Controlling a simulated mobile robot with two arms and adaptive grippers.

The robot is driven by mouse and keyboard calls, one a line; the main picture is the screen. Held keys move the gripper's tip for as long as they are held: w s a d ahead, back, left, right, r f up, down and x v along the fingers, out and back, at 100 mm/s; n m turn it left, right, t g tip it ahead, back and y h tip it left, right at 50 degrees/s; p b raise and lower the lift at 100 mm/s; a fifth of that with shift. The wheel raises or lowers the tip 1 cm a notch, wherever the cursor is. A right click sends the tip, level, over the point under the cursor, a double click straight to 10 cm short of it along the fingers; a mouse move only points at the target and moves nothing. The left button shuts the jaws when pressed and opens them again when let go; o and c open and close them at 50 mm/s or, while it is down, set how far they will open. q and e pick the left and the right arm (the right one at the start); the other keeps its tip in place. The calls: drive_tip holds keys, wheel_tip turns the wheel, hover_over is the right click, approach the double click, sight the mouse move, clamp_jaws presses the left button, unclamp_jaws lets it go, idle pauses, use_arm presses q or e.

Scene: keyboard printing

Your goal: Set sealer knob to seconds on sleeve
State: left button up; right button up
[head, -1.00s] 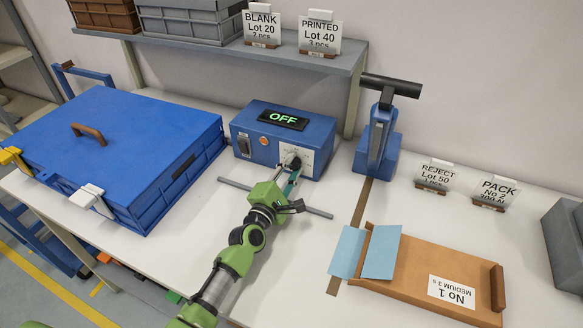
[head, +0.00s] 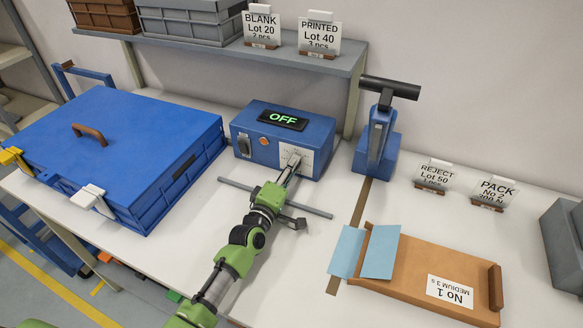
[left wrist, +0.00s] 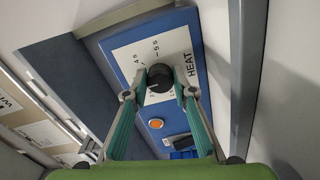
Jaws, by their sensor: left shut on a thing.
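The sealer control box (head: 262,152) is blue and stands on the table below the shelf. Its display (head: 283,120) reads OFF in green. The black knob (left wrist: 160,78) sits on a white dial plate (left wrist: 137,58) marked HEAT, with 4 s and 5 s readable in the left wrist view. My left gripper (head: 291,162) is at the dial, its fingers shut on the knob from both sides. The sleeve (head: 430,268) is brown, with a label reading "No 1 MEDIUM 3 s" upside down and a light blue sheet (head: 382,252) at its left end. My right gripper is not in view.
A blue sealer press (head: 376,145) with a black T-handle stands right of the box. A large blue lidded case (head: 125,135) is at left. REJECT (head: 434,176) and PACK (head: 493,192) signs stand at right. A thin grey rod (head: 232,184) lies across the table near my arm.

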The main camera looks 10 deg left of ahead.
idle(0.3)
use_arm(q)
drive_tip(key=o, duration=1.1)
drive_tip(key=s, duration=0.4)
drive_tip(key=s+a, duration=0.1)
drive_tip(key=s, duration=0.3)
drive_tip(key=s+a, duration=0.1)
drive_tip(key=s, duration=0.2)
drive_tip(key=shift+s+a, duration=0.15)
drive_tip(key=shift+s, duration=0.25)
